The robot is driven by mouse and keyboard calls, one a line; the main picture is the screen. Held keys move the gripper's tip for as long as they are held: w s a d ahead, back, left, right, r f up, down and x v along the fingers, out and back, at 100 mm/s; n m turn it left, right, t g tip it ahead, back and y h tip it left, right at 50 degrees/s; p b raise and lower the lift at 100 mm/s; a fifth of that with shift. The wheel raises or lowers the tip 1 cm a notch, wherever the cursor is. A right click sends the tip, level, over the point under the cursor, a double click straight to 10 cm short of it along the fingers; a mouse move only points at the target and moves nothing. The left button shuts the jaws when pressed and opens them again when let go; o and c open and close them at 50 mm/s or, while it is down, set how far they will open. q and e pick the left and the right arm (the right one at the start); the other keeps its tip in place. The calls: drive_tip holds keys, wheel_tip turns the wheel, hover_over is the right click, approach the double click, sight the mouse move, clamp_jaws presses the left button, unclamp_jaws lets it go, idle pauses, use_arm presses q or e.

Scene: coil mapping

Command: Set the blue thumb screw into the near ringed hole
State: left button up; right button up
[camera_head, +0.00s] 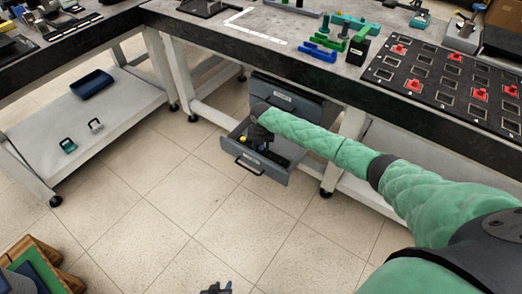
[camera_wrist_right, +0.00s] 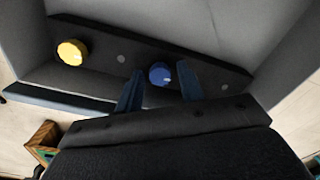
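In the right wrist view, the blue thumb screw (camera_wrist_right: 160,74) sits on a dark bar (camera_wrist_right: 100,45) inside the grey drawer. My right gripper (camera_wrist_right: 158,82) is open, with one finger on each side of the screw and a small gap visible on both sides. In the head view, my right arm reaches down into the open drawer (camera_head: 262,172) and hides most of its inside. A yellow thumb screw (camera_wrist_right: 72,52) sits at the left end of the bar. A pale round spot (camera_wrist_right: 121,59) lies between the screws; I cannot tell whether it is a ringed hole. My left gripper (camera_head: 217,288) is cut off at the bottom edge.
The drawer hangs under a dark-edged table (camera_head: 250,45) holding a black tray (camera_head: 440,80) with red pieces, and green and blue blocks (camera_head: 318,52). A lower shelf (camera_head: 100,125) at left holds a blue bin (camera_head: 92,83). A wooden crate (camera_head: 45,265) stands lower left. The floor before the drawer is clear.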

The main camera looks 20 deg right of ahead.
drive_tip(key=c, duration=0.8)
drive_tip(key=shift+o, duration=0.8)
clamp_jaws()
drive_tip(key=shift+r+p, duration=0.65)
drive_tip(key=shift+r+p, duration=0.9)
drive_tip(key=shift+r, duration=0.1)
drive_tip(key=shift+r+p, duration=1.55)
drive_tip(key=shift+r, duration=0.1)
